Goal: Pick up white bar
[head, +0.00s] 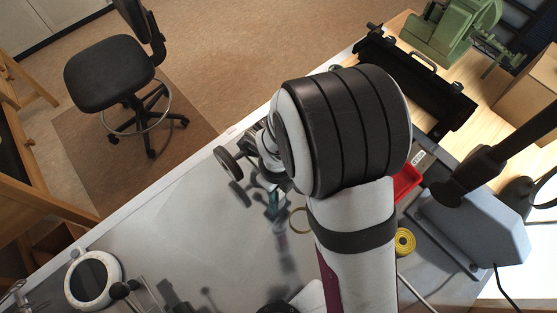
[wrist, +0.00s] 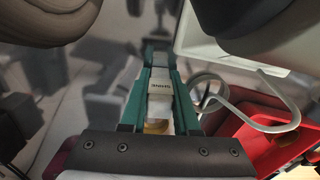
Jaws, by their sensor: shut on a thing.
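In the wrist view, my gripper (wrist: 160,62) has two teal fingers shut on the white bar (wrist: 160,89). The bar lies between the fingers, with a small dark label on its face. In the head view, my gripper (head: 273,206) is small and partly blurred, over the grey worktable (head: 150,215). I cannot make out the bar there. A blurred dark patch lies on the table below the gripper; I cannot tell how high the bar is held.
A thin tan ring (head: 299,221) lies right of the gripper. A red tray (head: 406,183) and a yellow roll (head: 404,241) lie further right. A round white-rimmed object (head: 94,279) is at the front left. The table's middle left is clear.

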